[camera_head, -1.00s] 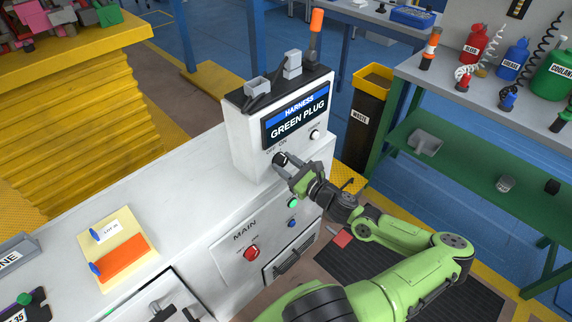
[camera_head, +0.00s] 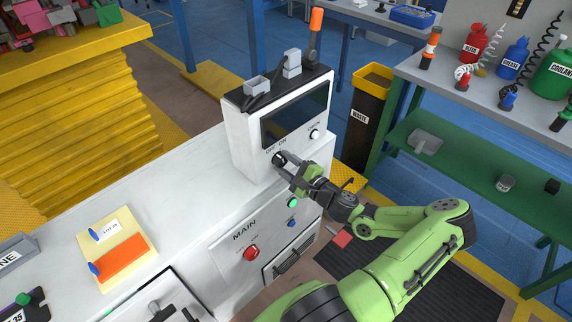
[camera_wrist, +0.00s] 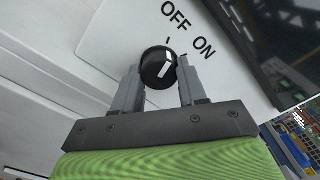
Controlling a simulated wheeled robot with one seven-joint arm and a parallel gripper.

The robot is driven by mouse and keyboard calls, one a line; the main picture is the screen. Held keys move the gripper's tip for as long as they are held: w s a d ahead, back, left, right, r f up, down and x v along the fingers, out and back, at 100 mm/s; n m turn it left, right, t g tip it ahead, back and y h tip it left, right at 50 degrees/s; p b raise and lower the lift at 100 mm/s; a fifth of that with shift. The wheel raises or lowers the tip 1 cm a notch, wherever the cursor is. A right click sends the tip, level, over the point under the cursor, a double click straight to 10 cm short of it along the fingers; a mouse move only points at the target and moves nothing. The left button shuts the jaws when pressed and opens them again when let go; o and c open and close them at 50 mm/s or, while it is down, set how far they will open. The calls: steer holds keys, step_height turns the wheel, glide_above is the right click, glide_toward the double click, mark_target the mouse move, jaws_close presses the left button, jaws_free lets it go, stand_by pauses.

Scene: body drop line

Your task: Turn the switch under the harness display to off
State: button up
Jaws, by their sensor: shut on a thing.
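The harness display (camera_head: 296,112) is a dark, blank screen on a white box at the back of the counter. The black round switch (camera_head: 279,158) sits under its left part, below the OFF and ON labels.
A white button (camera_head: 315,134) is right of the switch. Below on the counter's front are a green button (camera_head: 292,203), a blue button (camera_head: 291,223) and a red MAIN switch (camera_head: 251,252).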

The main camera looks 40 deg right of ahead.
steer(key=shift+n, duration=1)
steer(key=o, duration=1.1)
steer(key=shift+c, duration=0.2)
steer(key=shift+s, duration=0.15)
steer(key=s+p, duration=0.1)
steer(key=s, duration=1.4)
steer(key=shift+s+d, duration=0.25)
